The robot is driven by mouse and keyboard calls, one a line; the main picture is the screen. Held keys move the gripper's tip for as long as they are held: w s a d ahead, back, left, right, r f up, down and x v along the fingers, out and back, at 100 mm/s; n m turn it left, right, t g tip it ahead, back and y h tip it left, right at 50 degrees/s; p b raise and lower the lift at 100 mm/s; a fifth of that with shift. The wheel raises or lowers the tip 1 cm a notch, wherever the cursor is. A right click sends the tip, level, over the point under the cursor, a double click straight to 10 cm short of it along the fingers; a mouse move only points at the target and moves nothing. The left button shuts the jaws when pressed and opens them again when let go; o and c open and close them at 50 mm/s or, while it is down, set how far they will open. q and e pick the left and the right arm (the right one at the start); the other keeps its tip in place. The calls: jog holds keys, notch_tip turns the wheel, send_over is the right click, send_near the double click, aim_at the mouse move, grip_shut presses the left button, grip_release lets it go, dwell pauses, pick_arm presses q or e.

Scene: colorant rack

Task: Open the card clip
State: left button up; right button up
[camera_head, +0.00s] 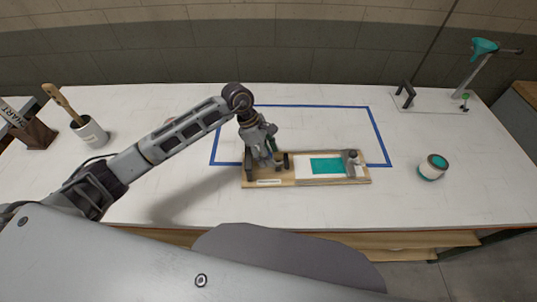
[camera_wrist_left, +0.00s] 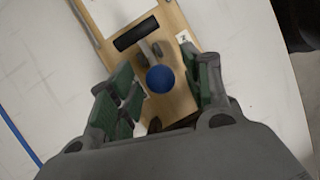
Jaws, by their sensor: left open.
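The card clip shows in the left wrist view as a black bar (camera_wrist_left: 136,33) across a wooden board (camera_wrist_left: 178,30), with a metal lever ending in a blue ball knob (camera_wrist_left: 160,79). My left gripper (camera_wrist_left: 160,70) is open, with green-padded fingers on either side of the knob and visible gaps to it. In the head view my left gripper (camera_head: 264,160) points down over the left end of the board (camera_head: 265,183) and hides most of the clip. A white card with a teal patch (camera_head: 326,165) lies on the board. My right gripper is out of view.
A grey fitting (camera_head: 352,158) sits at the board's right end. A paint can (camera_head: 433,167) stands to the right, a white pot with a brush (camera_head: 90,132) to the left. Blue tape (camera_head: 318,106) outlines an area of the white table. The table front is clear.

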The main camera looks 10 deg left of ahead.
pick_arm(q)
jog(key=shift+d+f, duration=0.2)
jog(key=shift+f, duration=0.35)
grip_shut()
